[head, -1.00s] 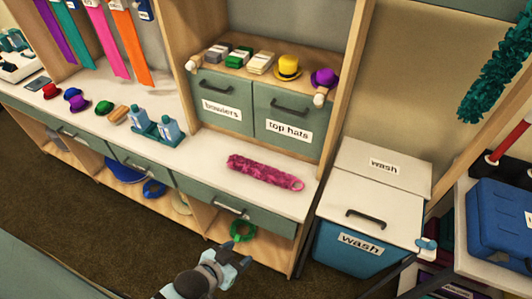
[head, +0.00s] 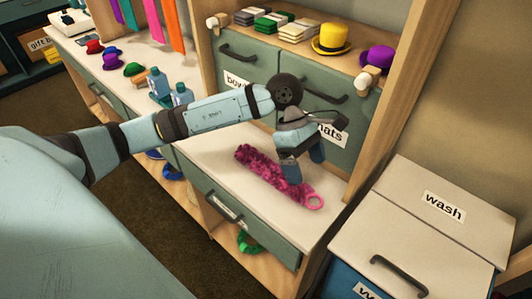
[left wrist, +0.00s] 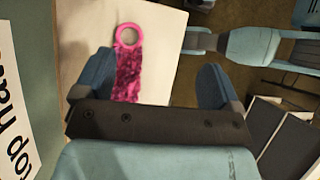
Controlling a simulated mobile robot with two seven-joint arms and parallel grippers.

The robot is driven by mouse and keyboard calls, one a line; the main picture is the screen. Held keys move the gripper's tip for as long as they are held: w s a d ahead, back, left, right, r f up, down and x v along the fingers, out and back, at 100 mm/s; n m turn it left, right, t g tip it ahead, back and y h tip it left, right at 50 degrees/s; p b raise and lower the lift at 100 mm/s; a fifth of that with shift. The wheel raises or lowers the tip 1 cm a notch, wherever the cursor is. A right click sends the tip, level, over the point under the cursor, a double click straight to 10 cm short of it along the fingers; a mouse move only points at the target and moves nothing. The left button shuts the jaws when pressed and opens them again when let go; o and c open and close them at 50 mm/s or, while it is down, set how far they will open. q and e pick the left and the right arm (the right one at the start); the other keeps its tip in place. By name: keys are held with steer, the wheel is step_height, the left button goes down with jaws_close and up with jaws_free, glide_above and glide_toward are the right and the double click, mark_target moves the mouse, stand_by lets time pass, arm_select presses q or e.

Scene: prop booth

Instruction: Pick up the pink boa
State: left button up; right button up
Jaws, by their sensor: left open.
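The pink boa (head: 262,169) lies on the white counter, a fluffy magenta length with a pink ring at its right end. My left gripper (head: 304,172) is just above the boa near its ring end, fingers pointing down. In the left wrist view the boa (left wrist: 127,80) shows between the two open fingers of my left gripper (left wrist: 155,80), its ring toward the top. Nothing is held, and part of the boa is hidden by the gripper's body.
The counter (head: 213,152) is clear around the boa. Behind it stand green drawers, one labelled top hats (head: 333,135), under a shelf with a yellow hat (head: 331,36) and a purple hat (head: 378,58). A white-lidded wash bin (head: 425,225) stands right. Blue bottles (head: 181,94) stand left.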

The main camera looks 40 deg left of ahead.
arm_select(q)
steer(key=w+a+m+t+y+b, duration=0.15)
steer(key=w+a+y, duration=0.35)
steer(key=a, duration=0.6)
steer(key=y, duration=0.1)
glide_above(272, 168)
steer(key=shift+n+t, duration=0.25)
steer(key=f, duration=0.4)
steer(key=f+b, duration=0.1)
steer(key=f, duration=0.1)
steer(key=shift+w+d+f, duration=0.25)
steer(key=shift+d, duration=0.1)
steer(key=shift+s+a+f, duration=0.1)
steer(key=shift+f, duration=0.95)
steer(key=shift+s+a+f, duration=0.1)
steer(key=shift+a+f, duration=0.05)
steer(key=shift+f, duration=0.85)
steer(key=shift+s+a+f, duration=0.1)
steer(key=shift+f, duration=0.95)
steer(key=c, duration=1)
